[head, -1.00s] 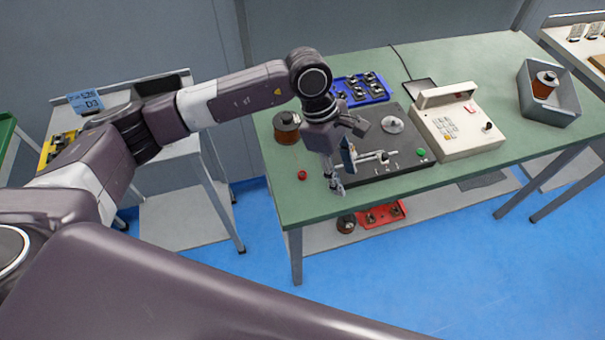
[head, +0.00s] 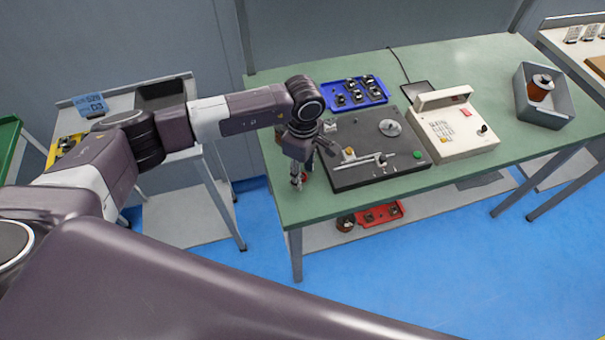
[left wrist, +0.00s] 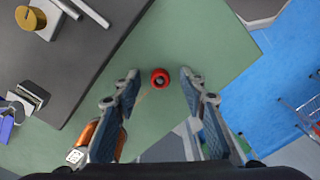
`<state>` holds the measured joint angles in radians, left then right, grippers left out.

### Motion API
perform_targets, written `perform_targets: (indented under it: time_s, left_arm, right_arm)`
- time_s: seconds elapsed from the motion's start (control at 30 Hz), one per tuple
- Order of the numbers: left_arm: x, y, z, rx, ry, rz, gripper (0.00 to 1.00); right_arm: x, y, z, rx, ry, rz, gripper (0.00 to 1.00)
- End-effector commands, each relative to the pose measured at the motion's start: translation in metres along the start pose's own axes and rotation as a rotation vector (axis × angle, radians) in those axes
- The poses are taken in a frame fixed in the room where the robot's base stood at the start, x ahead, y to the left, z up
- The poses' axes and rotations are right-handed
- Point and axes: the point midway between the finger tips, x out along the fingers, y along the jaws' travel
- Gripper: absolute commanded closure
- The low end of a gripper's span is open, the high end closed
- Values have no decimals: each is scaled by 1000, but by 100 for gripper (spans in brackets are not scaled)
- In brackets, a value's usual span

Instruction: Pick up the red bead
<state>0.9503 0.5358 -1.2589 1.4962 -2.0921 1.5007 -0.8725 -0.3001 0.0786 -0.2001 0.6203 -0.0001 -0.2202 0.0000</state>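The red bead (left wrist: 160,78) lies on the green table top (left wrist: 215,50) and looks like a small ring with a dark centre. My left gripper (left wrist: 160,75) is open and empty, pointing down, with its fingertips on either side of the bead in the left wrist view. I cannot tell how far the tips are above the table. In the head view the left gripper (head: 300,180) stands over the table's left front part and partly hides the bead (head: 306,177). My right gripper is not in view.
A dark winder plate (head: 375,165) lies right of the gripper. A copper spool (left wrist: 112,135) is close to one finger. A blue tray (head: 354,92) and beige control box (head: 455,128) stand further off. The table's front edge is near.

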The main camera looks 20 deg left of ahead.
Motion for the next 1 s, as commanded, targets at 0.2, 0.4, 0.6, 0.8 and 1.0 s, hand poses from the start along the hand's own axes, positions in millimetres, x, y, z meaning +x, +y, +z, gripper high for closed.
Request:
perform_targets:
  time_s: [0.2, 0.4, 0.6, 0.8, 1.0]
  left_arm:
    - [0, 0, 0, 0, 0, 0, 68]
    - [0, 0, 0, 0, 0, 0, 89]
    - [0, 0, 0, 0, -1, 0, 92]
    - [-2, 0, 0, 0, -1, 0, 92]
    - [-17, 1, 0, 2, -1, 3, 92]
  right_arm:
    - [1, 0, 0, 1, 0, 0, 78]
    - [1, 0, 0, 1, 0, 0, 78]
    - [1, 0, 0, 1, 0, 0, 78]
    - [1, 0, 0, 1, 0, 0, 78]
    - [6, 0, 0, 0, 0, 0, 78]
